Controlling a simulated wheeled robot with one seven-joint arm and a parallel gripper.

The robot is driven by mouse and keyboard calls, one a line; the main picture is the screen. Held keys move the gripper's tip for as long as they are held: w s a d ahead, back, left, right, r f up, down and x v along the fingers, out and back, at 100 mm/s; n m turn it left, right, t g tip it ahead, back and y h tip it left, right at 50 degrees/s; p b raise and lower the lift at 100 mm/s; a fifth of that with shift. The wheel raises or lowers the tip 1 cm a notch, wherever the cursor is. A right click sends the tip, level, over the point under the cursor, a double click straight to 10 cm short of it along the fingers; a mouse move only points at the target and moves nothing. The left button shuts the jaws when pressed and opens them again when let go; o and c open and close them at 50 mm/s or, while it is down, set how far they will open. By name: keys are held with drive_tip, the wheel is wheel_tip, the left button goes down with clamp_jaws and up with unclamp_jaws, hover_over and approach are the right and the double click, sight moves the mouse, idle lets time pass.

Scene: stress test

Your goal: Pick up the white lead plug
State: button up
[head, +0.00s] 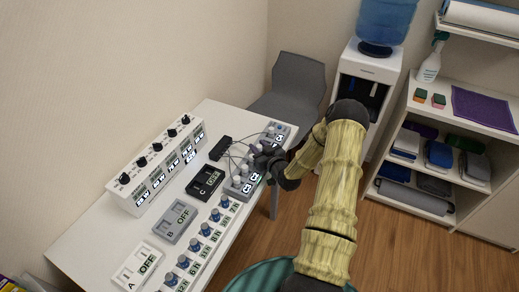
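A grey strip (232,191) with labelled sockets and several small pale plugs lies along the right edge of the white table (84,252). One pale plug (237,180) stands in the strip's near part, just left of my gripper. I cannot tell which of the plugs is the white lead plug. Thin dark leads run from a black block (220,148) towards the strip. My dark gripper (262,160) is over the strip, among the leads and plugs. Its fingers are small and partly hidden, so I cannot tell whether they hold anything.
A white box with black knobs (155,165) stands at the table's back. Switch boxes A (132,278), B (170,230) and C (205,182) and a row of blue knobs (194,245) fill the middle. A grey chair (297,85) stands beyond, with a water dispenser (367,70) and shelves (487,150) right.

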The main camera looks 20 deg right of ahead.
sight(259, 146)
drive_tip(key=shift+c, duration=0.4)
clamp_jaws()
drive_tip(key=shift+r+b, duration=0.65)
drive_tip(key=shift+r, duration=4.35)
